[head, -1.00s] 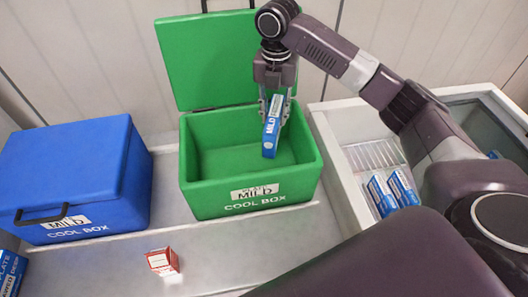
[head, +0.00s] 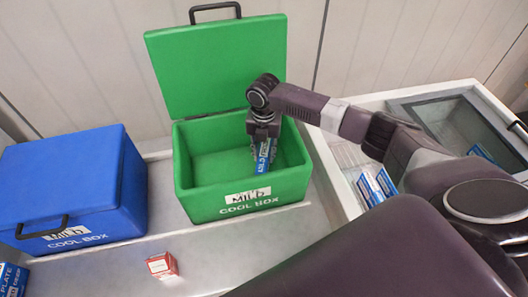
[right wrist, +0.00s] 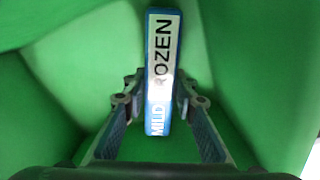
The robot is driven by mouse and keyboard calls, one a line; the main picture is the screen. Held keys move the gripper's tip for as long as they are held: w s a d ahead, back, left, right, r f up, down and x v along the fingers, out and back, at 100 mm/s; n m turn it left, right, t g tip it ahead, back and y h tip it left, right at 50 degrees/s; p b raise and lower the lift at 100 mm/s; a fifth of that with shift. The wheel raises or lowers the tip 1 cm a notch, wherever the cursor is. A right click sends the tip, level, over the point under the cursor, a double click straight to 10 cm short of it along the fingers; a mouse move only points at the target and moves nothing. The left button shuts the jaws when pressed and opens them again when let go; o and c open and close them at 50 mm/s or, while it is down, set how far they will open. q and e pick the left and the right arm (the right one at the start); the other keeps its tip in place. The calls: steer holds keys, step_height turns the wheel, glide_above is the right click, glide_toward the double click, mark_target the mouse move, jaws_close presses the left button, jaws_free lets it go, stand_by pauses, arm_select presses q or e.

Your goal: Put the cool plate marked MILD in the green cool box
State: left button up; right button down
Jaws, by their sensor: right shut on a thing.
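The green cool box (head: 196,200) stands open in the middle of the head view, with its lid (head: 210,65) tilted up behind it. My right gripper (head: 264,140) is down inside the right part of the box, shut on a blue and white cool plate (head: 264,157). In the right wrist view the plate (right wrist: 160,60) stands out between the fingers (right wrist: 158,92). Its faces show "MILD" and letters reading "OZEN". Green walls surround it there. Whether the plate touches the box floor I cannot tell. My left gripper is not in view.
A closed blue cool box (head: 75,180) with a black handle stands at left. A small red and white box (head: 162,265) lies on the grey counter in front. At right is a white-rimmed chest (head: 335,185) holding more blue plates (head: 370,188). Another blue pack (head: 12,280) shows at lower left.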

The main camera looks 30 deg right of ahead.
steer(key=c, duration=1.6)
jaws_free()
steer(key=shift+f, duration=0.1)
steer(key=shift+r+b, duration=1.85)
steer(key=shift+r, duration=4.3)
